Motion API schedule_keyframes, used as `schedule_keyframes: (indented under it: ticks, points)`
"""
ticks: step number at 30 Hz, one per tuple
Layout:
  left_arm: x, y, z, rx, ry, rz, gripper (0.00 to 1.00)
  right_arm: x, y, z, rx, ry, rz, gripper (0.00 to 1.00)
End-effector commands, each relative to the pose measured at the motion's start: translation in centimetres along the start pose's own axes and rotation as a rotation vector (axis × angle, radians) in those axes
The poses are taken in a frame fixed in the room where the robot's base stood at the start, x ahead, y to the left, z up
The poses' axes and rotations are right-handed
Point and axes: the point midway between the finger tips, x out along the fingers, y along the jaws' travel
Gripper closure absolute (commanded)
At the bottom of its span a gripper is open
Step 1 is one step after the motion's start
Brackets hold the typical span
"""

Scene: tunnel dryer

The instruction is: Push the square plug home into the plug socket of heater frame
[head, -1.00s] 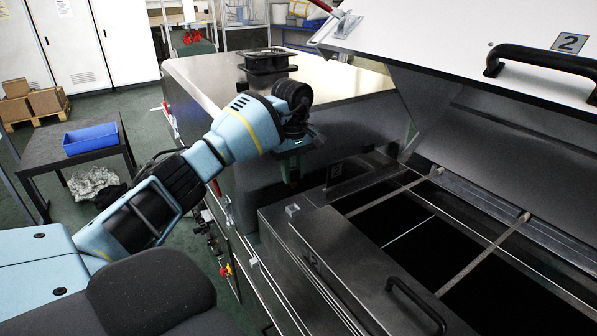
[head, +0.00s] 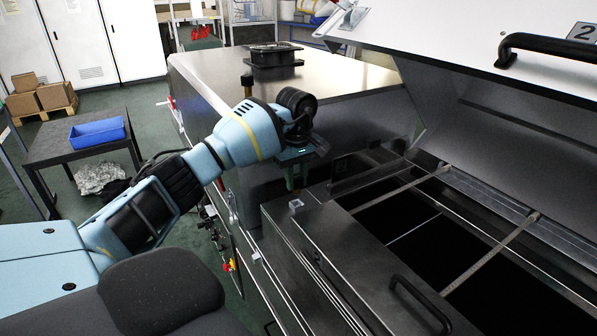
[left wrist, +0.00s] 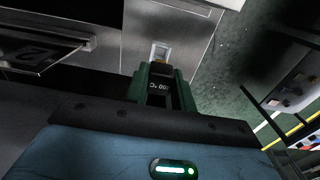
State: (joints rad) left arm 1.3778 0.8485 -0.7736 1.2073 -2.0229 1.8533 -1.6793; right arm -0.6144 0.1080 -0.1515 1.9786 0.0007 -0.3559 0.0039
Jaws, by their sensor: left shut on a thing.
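My left gripper (head: 291,182) points down beside the dryer body. A small pale square plug socket (head: 296,204) sits on the near corner of the metal heater frame (head: 328,222). In the left wrist view the socket (left wrist: 160,50) shows just past the fingertips, with a yellowish patch at its near side. The plug's tip is hard to make out, and I cannot tell whether it touches the socket. My right gripper is out of view.
The dryer housing (head: 240,75) rises behind the gripper. The raised lid (head: 470,45) hangs at the upper right over the open dark bay (head: 420,240). A black handle (head: 418,300) stands up at the front. A table with a blue tray (head: 97,133) is far left.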

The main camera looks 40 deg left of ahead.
Motion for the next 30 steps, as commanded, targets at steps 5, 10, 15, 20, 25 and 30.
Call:
schedule_keyframes:
  ticks: [5,10,15,20,25,30]
  points:
    - [1.7,0.0,0.0,0.001,0.000,-0.004,1.00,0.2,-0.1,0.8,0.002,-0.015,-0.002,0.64]
    - [2.2,0.0,0.0,0.000,0.000,0.000,1.00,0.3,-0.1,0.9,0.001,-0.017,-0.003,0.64]
    - [2.2,0.0,0.0,0.000,0.000,0.001,1.00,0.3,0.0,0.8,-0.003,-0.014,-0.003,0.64]
    - [2.1,0.0,0.0,0.000,0.000,0.001,1.00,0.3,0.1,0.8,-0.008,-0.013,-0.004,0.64]
    - [2.1,0.0,0.0,0.000,0.000,0.001,1.00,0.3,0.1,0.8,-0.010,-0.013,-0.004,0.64]
    - [2.2,0.0,0.0,0.000,0.000,0.000,1.00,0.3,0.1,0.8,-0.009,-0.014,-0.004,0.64]
